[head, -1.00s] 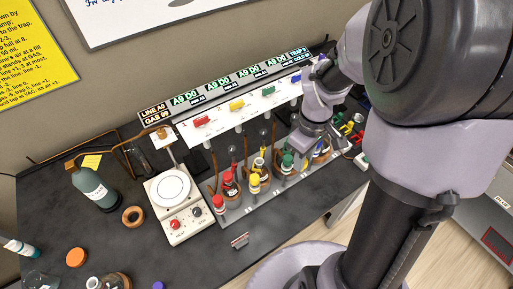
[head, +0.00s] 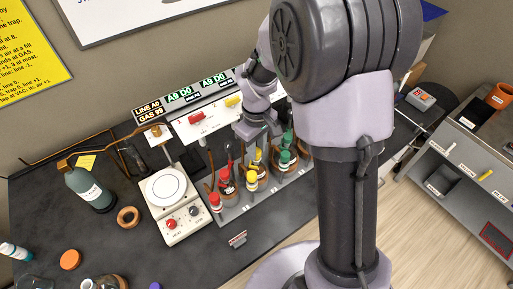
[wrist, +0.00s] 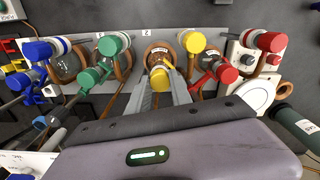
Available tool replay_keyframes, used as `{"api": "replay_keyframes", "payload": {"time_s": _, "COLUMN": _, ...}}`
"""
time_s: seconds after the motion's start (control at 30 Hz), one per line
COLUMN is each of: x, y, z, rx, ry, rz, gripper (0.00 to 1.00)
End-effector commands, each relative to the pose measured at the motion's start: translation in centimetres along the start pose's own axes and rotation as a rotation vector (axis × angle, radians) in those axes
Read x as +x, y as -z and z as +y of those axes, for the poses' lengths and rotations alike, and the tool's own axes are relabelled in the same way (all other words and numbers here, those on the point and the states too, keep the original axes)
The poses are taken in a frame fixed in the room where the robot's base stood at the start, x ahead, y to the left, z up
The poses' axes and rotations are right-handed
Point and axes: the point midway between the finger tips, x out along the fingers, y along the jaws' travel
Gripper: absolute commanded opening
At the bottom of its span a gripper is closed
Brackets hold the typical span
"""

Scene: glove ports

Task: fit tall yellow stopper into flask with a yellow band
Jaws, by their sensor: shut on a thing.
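My gripper (wrist: 162,80) is shut on a yellow stopper (wrist: 161,75), whose end shows between the two fingers in the wrist view. The flask with the yellow band (wrist: 157,53) is just beyond the fingertips, a round flask in a brown ring with a label. The fingers hide part of it. Another yellow cap (wrist: 190,41) sits to its right. In the head view my gripper (head: 258,138) is over the yellow-capped flask (head: 261,171) in the rack. I cannot tell whether the stopper touches the flask neck.
Red-capped (head: 227,187) and green-capped (head: 286,158) flasks stand close on either side, with brown hoses between them. A blue-capped flask (wrist: 65,66) is farther left in the wrist view. The hotplate (head: 170,190) is left of the rack.

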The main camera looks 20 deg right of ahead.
Motion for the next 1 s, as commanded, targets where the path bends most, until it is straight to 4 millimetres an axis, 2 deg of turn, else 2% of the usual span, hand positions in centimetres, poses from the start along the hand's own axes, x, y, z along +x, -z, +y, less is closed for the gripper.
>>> {"api": "replay_keyframes", "payload": {"time_s": 0.37, "x": 1.1, "y": 0.0, "z": 0.0, "rx": 0.0, "ry": 0.001, "rz": -0.001, "gripper": 0.0}}
{"api": "replay_keyframes", "payload": {"time_s": 0.4, "x": 1.1, "y": 0.0, "z": 0.0, "rx": 0.0, "ry": 0.001, "rz": -0.001, "gripper": 0.27}}
{"api": "replay_keyframes", "payload": {"time_s": 0.5, "x": 1.0, "y": 0.0, "z": 0.0, "rx": 0.0, "ry": 0.0, "rz": -0.001, "gripper": 0.47}}
{"api": "replay_keyframes", "payload": {"time_s": 0.83, "x": 0.6, "y": 0.0, "z": 0.0, "rx": 0.0, "ry": 0.0, "rz": 0.0, "gripper": 0.47}}
{"api": "replay_keyframes", "payload": {"time_s": 0.97, "x": -2.0, "y": 0.1, "z": 0.1, "rx": -0.001, "ry": -0.002, "rz": 0.002, "gripper": 0.47}}
{"api": "replay_keyframes", "payload": {"time_s": 1.0, "x": -3.2, "y": 0.1, "z": 0.0, "rx": 0.0, "ry": -0.002, "rz": 0.003, "gripper": 0.47}}
